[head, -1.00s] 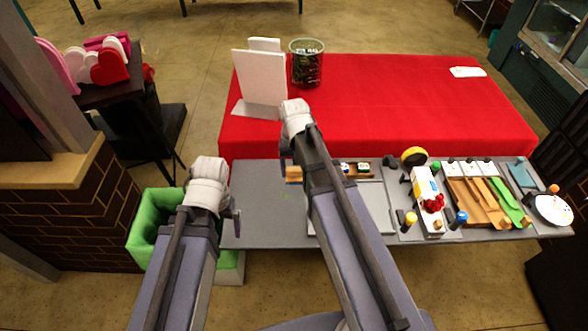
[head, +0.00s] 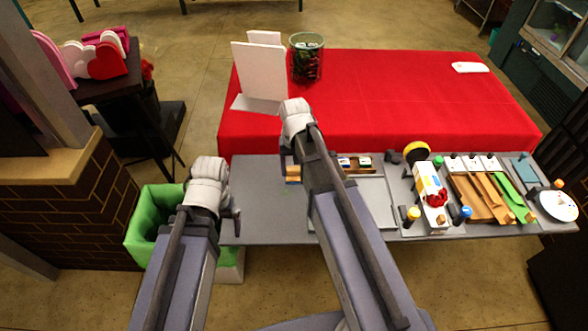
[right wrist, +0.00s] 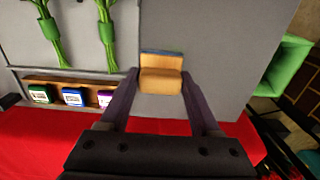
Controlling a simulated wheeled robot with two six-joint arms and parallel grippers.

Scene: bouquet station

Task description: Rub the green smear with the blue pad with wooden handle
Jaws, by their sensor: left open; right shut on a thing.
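The blue pad with wooden handle (head: 293,172) is at the left part of the grey table, partly behind my right arm in the head view. In the right wrist view its tan handle (right wrist: 161,82) sits between my fingers, with a thin blue edge beyond it. My right gripper (right wrist: 162,84) is shut on the handle; it shows at the table in the head view (head: 291,166). The pad appears at the grey surface; contact is hard to tell. I see no green smear in either current view. My left gripper (head: 236,215) is open and empty by the table's left edge.
A tray with small jars (right wrist: 72,95) lies beside the pad, near green stems (right wrist: 48,30). The grey table (head: 262,222) is bare at left; tools crowd its right. A green bin (head: 150,220) stands left. A red-covered table (head: 400,95) lies behind.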

